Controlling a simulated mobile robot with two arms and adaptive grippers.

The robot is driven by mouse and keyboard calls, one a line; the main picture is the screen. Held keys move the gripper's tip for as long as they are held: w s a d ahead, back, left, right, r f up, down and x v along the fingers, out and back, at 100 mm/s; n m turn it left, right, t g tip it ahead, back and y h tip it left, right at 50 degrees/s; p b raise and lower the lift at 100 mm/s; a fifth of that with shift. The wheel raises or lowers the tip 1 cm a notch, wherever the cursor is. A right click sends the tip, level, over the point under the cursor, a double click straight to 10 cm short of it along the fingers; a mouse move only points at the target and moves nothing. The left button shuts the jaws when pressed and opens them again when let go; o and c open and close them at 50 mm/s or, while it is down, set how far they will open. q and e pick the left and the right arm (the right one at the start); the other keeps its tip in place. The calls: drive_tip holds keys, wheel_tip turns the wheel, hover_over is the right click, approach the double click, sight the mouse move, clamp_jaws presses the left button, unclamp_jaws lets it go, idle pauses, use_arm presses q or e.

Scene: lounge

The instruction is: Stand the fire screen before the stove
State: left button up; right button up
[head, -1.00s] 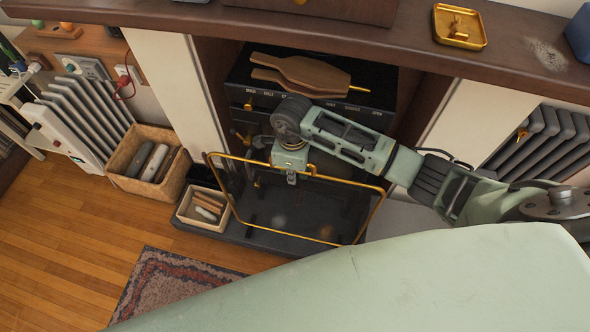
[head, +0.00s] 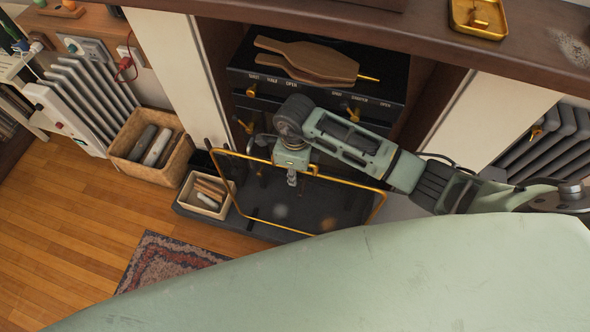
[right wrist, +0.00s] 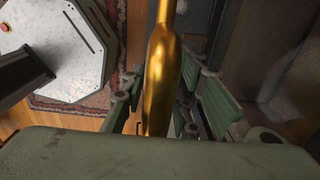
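The fire screen (head: 248,218) has a thin gold frame and a see-through panel. In the head view it is upright or slightly tilted over the dark hearth plate, in front of the black stove (head: 395,88). Whether its lower edge touches the plate I cannot tell. My right gripper (head: 291,180) is at the middle of its top bar. In the right wrist view the gold handle (right wrist: 163,75) runs between the fingers, which look closed on it. My body hides the screen's lower right part. My left gripper is not in view.
Wooden bellows (head: 305,62) lie on the stove. A kindling box (head: 187,203) stands on the plate's left end, and a log basket (head: 122,165) is farther left. A patterned rug (head: 160,258) lies on the floor. A wooden mantel (head: 400,35) runs above.

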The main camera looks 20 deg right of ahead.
wheel_tip(320, 180, up, 12)
drive_tip(key=shift+r+b, duration=0.15)
drive_tip(key=shift+b, duration=0.2)
idle(0.8)
